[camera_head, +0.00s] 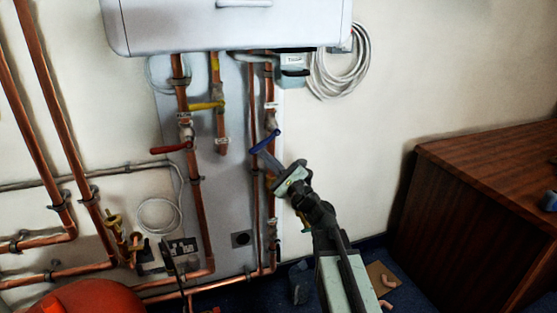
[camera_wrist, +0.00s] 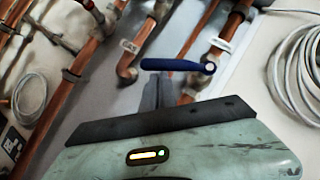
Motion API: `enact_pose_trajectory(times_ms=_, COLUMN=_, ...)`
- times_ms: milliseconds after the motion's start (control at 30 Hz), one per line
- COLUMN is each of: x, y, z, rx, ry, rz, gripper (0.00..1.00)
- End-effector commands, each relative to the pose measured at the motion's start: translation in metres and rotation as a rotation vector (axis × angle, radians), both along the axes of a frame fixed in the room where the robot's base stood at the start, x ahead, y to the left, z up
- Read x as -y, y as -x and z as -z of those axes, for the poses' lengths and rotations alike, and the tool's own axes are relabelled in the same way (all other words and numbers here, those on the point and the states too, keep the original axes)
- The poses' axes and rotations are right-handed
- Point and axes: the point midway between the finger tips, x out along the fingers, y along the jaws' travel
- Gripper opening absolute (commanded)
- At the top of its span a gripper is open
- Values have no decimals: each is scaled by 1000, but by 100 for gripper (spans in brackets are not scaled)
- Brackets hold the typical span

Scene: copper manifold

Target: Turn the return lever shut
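The blue lever (camera_head: 265,142) sits on a valve on the right copper pipe under the white boiler. It slants down to the left from its pivot, across the pipe's line. In the wrist view the blue lever (camera_wrist: 175,65) lies nearly level, with its pivot at the right end. My gripper (camera_head: 266,158) is just below the lever, its fingers pointing up and left toward it. In the wrist view the fingertips (camera_wrist: 152,88) look close together, just under the lever's left half. I cannot tell whether they touch it. Nothing shows between them.
A red lever (camera_head: 170,149) and a yellow lever (camera_head: 205,106) sit on pipes to the left. The boiler (camera_head: 230,25) hangs above. A cable coil (camera_head: 338,68) hangs at the upper right. A wooden cabinet (camera_head: 480,210) stands right. A red vessel (camera_head: 85,298) is low left.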

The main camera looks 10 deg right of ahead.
Motion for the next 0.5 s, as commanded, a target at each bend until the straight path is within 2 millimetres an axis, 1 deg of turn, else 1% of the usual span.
enact_pose_trajectory(times_ms=33, x=-4, y=1, z=-5, rx=0, ry=1, rz=-1, gripper=0)
enact_pose_trajectory(times_ms=200, x=-13, y=3, z=-13, rx=0, ry=1, rz=-2, gripper=0)
enact_pose_trajectory(times_ms=500, x=-23, y=5, z=-27, rx=1, ry=4, rz=0, gripper=0)
